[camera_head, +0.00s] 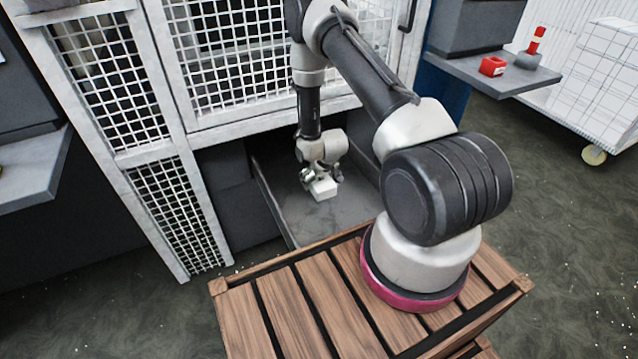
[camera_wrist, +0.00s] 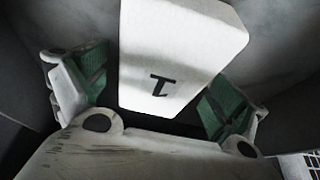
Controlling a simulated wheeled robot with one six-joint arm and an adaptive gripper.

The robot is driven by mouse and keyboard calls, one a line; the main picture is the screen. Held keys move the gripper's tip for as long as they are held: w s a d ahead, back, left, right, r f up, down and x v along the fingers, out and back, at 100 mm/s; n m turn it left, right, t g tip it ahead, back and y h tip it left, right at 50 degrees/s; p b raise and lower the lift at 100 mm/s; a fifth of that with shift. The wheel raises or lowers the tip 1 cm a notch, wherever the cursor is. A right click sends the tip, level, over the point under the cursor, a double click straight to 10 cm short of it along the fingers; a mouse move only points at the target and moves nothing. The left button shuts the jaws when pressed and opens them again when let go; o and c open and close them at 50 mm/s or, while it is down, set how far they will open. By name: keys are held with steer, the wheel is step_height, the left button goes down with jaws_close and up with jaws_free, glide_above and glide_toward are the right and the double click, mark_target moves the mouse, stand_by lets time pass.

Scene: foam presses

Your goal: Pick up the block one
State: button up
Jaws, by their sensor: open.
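Block one is a white block (camera_head: 323,189) with rounded edges, lying on a grey tray surface below the wire-mesh enclosure. In the wrist view the block (camera_wrist: 178,50) fills the upper middle and shows a dark "1" on its face. My gripper (camera_head: 320,178) is right at the block in the head view. In the wrist view my gripper (camera_wrist: 155,95) is open, with one green-padded finger on each side of the block. A gap shows beside the left finger; the right finger is very close to the block's edge, and I cannot tell whether it touches.
The grey tray (camera_head: 352,205) has low side walls close around my gripper. White mesh panels (camera_head: 235,60) stand behind and to the left. A shelf (camera_head: 495,75) at upper right holds a red block (camera_head: 492,66) and a red-and-grey item (camera_head: 530,52). A white mesh cart (camera_head: 600,85) stands far right.

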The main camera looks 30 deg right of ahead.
steer(key=c, duration=1)
steer(key=shift+r, duration=0.15)
